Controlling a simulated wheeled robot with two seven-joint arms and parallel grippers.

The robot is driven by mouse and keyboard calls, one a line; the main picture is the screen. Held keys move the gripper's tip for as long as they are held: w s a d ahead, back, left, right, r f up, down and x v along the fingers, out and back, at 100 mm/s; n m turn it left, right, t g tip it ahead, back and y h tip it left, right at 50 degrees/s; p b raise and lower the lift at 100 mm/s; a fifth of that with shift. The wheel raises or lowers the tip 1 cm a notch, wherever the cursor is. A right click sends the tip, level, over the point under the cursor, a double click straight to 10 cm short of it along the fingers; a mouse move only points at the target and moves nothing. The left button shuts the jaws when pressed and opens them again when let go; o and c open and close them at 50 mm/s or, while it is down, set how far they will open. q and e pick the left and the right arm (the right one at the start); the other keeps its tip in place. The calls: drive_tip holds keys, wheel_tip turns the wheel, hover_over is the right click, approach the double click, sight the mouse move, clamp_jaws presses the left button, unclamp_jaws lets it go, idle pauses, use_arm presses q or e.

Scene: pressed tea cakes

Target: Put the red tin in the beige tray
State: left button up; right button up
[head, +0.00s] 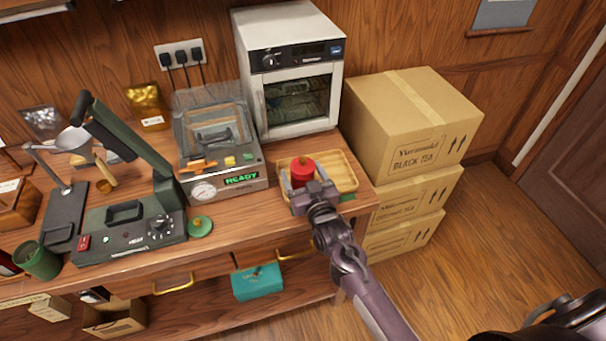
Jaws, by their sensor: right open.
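The red tin (302,168) shows a round red lid with a small knob, and it appears upright within the left part of the beige tray (343,173). The tray is a shallow wooden one at the right end of the counter. My right gripper (301,181) is open, with its fingers on either side of the tin. The gripper body hides the tin's lower front, so I cannot tell whether its base rests on the tray floor or whether the fingers touch it. My left gripper is not in view.
A white oven (290,75) stands behind the tray. A press with a READY display (222,165) is to its left. Stacked cardboard boxes (405,130) stand close on the right. A green-lidded item (200,227) sits near the counter's front edge. The tray's right half is clear.

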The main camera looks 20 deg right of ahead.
drive_tip(key=shift+r, duration=0.1)
drive_tip(key=s+b, duration=0.2)
drive_tip(key=s, duration=1)
drive_tip(key=shift+d, duration=0.4)
